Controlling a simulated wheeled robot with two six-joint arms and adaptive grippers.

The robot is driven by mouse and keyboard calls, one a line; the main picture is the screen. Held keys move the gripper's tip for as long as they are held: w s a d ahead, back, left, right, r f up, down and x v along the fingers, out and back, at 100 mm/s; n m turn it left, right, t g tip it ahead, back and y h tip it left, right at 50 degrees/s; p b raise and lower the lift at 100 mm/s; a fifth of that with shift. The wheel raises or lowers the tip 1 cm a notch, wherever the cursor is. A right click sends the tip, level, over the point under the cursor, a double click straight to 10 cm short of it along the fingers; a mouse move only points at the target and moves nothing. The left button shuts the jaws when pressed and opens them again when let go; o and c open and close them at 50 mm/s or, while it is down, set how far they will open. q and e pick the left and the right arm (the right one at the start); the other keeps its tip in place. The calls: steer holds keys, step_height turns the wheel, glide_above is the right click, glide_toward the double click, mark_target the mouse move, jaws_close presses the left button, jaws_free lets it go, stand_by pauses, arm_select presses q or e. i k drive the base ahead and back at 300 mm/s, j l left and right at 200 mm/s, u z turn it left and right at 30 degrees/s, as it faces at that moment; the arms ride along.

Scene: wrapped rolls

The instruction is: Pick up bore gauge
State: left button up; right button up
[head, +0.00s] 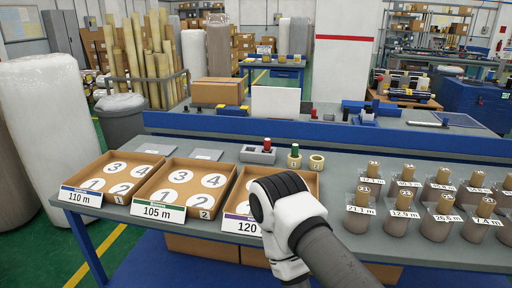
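I cannot tell for sure which thing is the bore gauge. On the grey table, a grey block (251,156) has a red-topped dark piece (267,145) standing at it. To its right a green-topped piece (294,150) stands at a tan ring, and another tan ring (316,162) sits beside it. One arm, mine, comes in from the lower right; its white and black wrist covers part of the 120 tray (238,209). The fingers of this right gripper are hidden, so its opening does not show. My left gripper is not in view.
Cardboard trays labelled 110 m (81,197) and 105 m (157,212) stand left, with numbered white circles inside. Several labelled wrapped rolls (400,222) stand at the right. A blue rail (300,132) runs behind. The table (345,160) is clear just right of the rings.

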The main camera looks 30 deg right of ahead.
mark_target(295, 146)
steer(key=j+z, duration=0.15)
steer(key=z, duration=1.5)
steer(key=i+j, duration=0.05)
